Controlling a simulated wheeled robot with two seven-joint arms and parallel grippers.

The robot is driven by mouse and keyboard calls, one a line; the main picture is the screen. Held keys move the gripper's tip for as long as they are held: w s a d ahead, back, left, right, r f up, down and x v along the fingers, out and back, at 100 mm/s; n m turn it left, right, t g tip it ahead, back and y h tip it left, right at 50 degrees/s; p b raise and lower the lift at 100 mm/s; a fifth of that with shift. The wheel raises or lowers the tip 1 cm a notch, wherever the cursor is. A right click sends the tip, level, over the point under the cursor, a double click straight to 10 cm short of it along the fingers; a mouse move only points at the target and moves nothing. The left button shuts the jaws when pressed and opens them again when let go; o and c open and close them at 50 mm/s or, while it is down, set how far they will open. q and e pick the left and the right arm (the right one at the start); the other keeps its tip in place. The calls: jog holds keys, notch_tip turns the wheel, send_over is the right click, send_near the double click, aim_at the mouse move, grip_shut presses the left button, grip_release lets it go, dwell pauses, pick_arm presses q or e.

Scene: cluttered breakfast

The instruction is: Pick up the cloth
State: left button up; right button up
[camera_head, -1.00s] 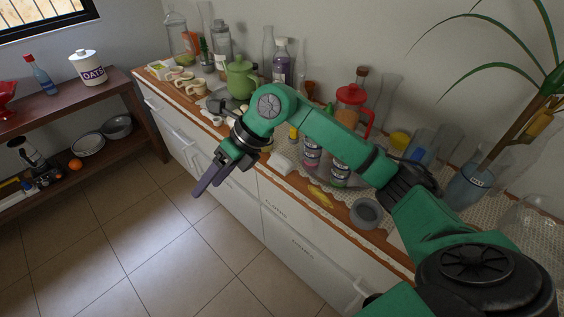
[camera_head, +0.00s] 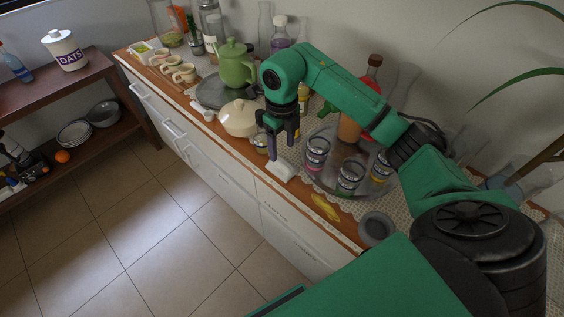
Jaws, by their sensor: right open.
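The cloth (camera_head: 281,171) looks like a small white folded piece lying at the front edge of the wooden counter, left of the round metal tray. My right gripper (camera_head: 281,147) points down just above the cloth, its two dark fingers apart. The fingertips are over the cloth's far end and partly cover it; I cannot tell whether they touch it. My left gripper is out of view.
The metal tray (camera_head: 317,185) with several small jars stands right of the cloth. A cream lidded pot (camera_head: 238,118) and a green teapot (camera_head: 233,68) stand to the left. A yellow item (camera_head: 325,207) and a grey bowl (camera_head: 377,229) lie to the right.

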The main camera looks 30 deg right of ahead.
aim_at(282, 160)
jog(key=f, duration=0.3)
jog(key=shift+w+d+p, duration=0.3)
jog(key=shift+w, duration=0.05)
notch_tip(282, 160, down, 4)
jog(key=shift+f+p, duration=0.2)
jog(key=shift+p, duration=0.6)
jog(key=shift+f, duration=0.15)
jog(key=shift+c, duration=0.6)
jog(key=shift+w+f, duration=0.1)
grip_shut()
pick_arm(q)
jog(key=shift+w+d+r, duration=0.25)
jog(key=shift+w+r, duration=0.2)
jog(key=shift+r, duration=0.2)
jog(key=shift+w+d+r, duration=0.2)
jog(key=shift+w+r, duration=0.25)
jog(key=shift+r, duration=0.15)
